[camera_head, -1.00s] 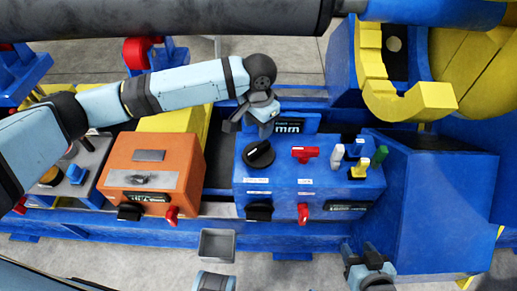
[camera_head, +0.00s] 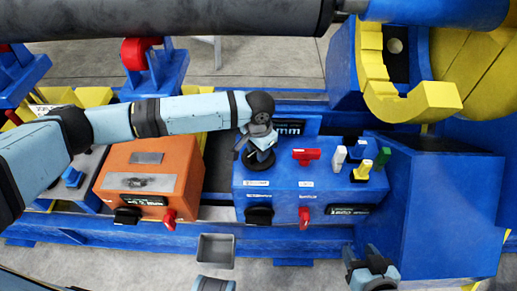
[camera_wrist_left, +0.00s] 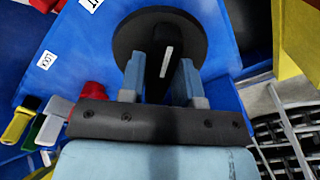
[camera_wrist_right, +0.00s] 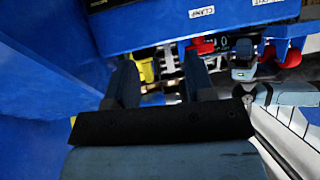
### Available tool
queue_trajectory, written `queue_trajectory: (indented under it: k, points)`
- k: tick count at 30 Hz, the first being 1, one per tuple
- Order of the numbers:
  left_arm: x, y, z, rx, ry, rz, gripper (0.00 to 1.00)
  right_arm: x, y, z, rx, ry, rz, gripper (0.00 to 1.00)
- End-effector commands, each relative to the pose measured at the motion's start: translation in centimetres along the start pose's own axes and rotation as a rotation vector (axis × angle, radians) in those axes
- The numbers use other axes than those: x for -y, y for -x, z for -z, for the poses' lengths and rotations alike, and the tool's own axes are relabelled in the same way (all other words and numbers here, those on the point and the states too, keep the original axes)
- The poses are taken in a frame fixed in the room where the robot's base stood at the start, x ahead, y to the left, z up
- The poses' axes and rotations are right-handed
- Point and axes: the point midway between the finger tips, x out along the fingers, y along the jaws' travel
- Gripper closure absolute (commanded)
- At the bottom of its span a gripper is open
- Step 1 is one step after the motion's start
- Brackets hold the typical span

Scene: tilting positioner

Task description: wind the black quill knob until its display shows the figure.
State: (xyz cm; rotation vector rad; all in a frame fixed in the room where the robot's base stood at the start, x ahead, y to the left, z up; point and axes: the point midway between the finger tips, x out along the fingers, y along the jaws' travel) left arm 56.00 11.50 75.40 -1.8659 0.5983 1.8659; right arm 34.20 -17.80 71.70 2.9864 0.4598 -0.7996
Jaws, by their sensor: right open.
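A round black knob (camera_head: 258,163) with a raised grip bar sits on top of the blue control box (camera_head: 300,183). My left gripper (camera_head: 259,150) is over this knob and hides most of it in the head view. In the left wrist view the fingers stand on either side of the grip bar (camera_wrist_left: 163,62), which carries a white mark; I cannot tell whether they touch it. A dark display with "mm" (camera_head: 290,127) is behind the knob, its figure partly hidden by the gripper. My right gripper (camera_head: 368,262) is open and empty in front of the box.
Red, white, yellow and green levers (camera_head: 365,162) stand right of the knob. A second black knob (camera_head: 259,215) and a red lever (camera_head: 304,217) are on the box's front. An orange box (camera_head: 150,175) stands left. A grey bin (camera_head: 216,250) is below.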

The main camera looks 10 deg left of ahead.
Motion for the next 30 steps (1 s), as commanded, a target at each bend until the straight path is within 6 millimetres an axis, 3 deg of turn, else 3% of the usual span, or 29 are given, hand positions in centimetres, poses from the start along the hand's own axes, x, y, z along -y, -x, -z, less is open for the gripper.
queue_trajectory:
  k: [1,3,4,8,15,24,30]
  points:
    - [0.0,0.0,0.0,0.0,0.0,0.0,0.81,0.0,0.0,-0.1,0.001,0.0,0.0,0.51]
    - [0.0,0.0,0.0,0.0,0.0,0.0,0.97,0.0,-0.1,-0.2,0.003,0.0,0.0,0.51]
    - [0.0,0.0,0.0,0.0,0.0,0.0,1.0,0.0,-0.1,-0.3,0.004,0.0,0.0,0.51]
    - [0.0,0.2,0.0,0.0,-0.005,0.0,1.0,0.0,0.0,-0.2,0.009,0.001,0.0,0.51]
    - [-0.1,0.9,-0.1,0.002,-0.131,-0.003,1.0,-0.2,1.3,1.5,0.032,0.009,-0.011,0.51]
    - [-0.1,0.4,0.0,0.001,-0.324,-0.002,1.0,-0.3,1.9,1.3,0.081,-0.02,-0.017,0.51]
    - [0.0,0.0,0.0,0.001,-0.348,-0.001,1.0,-0.5,1.6,0.8,0.088,-0.026,-0.02,0.51]
